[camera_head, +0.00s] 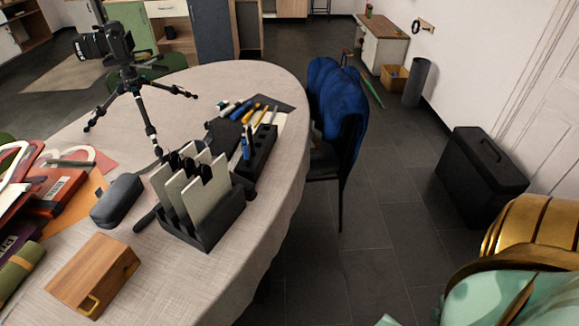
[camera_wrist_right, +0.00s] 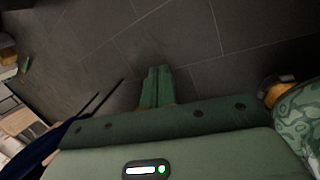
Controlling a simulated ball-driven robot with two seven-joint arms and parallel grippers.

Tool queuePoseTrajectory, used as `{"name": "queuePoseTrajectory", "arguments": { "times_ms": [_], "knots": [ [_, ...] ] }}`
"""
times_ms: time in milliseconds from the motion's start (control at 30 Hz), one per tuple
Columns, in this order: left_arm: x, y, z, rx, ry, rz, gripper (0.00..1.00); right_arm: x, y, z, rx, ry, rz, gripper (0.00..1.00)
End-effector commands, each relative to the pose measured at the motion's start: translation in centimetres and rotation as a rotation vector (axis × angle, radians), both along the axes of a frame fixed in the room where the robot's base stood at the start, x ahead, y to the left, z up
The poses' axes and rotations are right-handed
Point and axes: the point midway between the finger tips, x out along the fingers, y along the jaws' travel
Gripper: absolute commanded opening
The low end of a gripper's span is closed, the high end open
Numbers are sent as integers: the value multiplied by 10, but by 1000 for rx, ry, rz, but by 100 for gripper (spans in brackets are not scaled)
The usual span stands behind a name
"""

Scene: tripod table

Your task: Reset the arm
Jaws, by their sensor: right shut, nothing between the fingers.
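My right gripper (camera_wrist_right: 157,88) shows in the right wrist view as two green fingers lying together. It is shut and empty, with dark floor tiles behind it. No object touches the fingers. In the head view I cannot make out the right gripper's fingers. My left gripper is in neither view. The table (camera_head: 262,85) with a pale cloth stands at the left of the head view, apart from my right gripper.
A chair with a blue cover (camera_head: 334,90) stands at the table's right edge. A black case (camera_head: 480,178) stands by the right wall. Dark floor (camera_head: 385,205) lies open between them. A tripod (camera_head: 135,85), a card holder (camera_head: 205,228) and a wooden box (camera_head: 85,275) are on the table.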

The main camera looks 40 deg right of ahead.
Motion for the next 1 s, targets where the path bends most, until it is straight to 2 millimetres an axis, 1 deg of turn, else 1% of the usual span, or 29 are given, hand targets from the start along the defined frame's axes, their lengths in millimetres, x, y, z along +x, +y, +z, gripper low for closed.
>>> {"name": "queuePoseTrajectory", "arguments": {
  "times_ms": [33, 67, 100, 133, 200, 267, 300, 367, 400, 467, 500, 567, 600, 667, 700, 733, 800, 900, 1000],
  "knots": [
    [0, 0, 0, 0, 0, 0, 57, -21, -23, 2, -44, 47, -55, 0],
    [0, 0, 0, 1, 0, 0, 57, -34, -35, 5, -68, 75, -91, 0],
    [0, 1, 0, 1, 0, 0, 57, -52, -50, 9, -99, 113, -138, 0],
    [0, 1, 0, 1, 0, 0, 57, -61, -39, 2, -86, 125, -158, 0],
    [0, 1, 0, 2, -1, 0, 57, -67, 8, -19, -17, 123, -174, 0],
    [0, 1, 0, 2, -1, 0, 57, -75, 43, -33, 30, 127, -194, 0],
    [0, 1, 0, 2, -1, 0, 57, -79, 68, -42, 64, 130, -209, 0],
    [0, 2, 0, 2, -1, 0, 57, -85, 108, -54, 116, 134, -231, 0],
    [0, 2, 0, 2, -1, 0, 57, -89, 136, -61, 153, 138, -247, 0],
    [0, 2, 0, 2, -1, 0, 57, -94, 180, -70, 208, 142, -271, 0],
    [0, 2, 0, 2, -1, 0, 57, -96, 209, -75, 246, 145, -286, 0],
    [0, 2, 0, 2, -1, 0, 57, -98, 253, -80, 300, 149, -309, 0],
    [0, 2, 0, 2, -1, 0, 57, -100, 280, -82, 335, 153, -324, 0],
    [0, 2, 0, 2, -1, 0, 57, -100, 318, -83, 382, 155, -344, 0],
    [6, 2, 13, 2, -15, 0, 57, -95, 322, -70, 389, 143, -344, 0],
    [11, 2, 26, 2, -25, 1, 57, -89, 318, -58, 386, 129, -339, 0],
    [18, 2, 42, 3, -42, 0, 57, -82, 318, -42, 389, 112, -336, 0],
    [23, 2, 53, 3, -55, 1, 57, -78, 318, -30, 391, 104, -334, 0],
    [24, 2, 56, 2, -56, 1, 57, -77, 317, -28, 390, 102, -333, 0]
  ]
}}
